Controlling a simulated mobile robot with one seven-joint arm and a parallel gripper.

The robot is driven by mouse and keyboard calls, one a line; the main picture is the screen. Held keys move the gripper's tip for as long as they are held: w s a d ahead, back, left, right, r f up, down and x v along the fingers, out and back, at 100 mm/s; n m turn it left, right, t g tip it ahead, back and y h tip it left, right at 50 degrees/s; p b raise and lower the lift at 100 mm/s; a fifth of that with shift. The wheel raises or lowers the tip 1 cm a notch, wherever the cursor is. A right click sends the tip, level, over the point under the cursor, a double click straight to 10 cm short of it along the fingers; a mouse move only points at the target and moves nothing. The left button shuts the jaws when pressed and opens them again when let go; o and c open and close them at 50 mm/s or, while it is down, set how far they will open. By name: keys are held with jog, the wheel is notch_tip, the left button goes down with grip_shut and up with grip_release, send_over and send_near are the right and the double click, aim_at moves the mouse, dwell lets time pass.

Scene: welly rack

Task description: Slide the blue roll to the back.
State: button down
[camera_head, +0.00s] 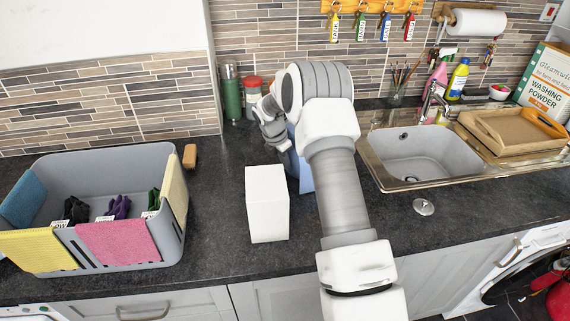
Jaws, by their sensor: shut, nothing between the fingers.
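The blue roll (304,178) stands on the dark worktop in the middle, mostly hidden behind my arm and a white box. Only a blue strip of it shows, so its full shape cannot be told. My gripper (284,152) points down beside the upper left of the blue strip. It is shut and empty. The fingertips are small and partly hidden, and I cannot tell whether they touch the roll.
The white box (267,204) stands just in front of the roll. A green flask (231,98) and a red-lidded jar (252,97) stand at the back wall. A grey tub (105,165) with cloths is left, a sink (425,155) right. Worktop between tub and box is clear.

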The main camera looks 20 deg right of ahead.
jog(key=d, duration=0.2)
jog(key=w+d, duration=0.2)
jog(key=d, duration=0.1)
jog(key=shift+d+p, duration=0.3)
jog(key=shift+a, duration=0.1)
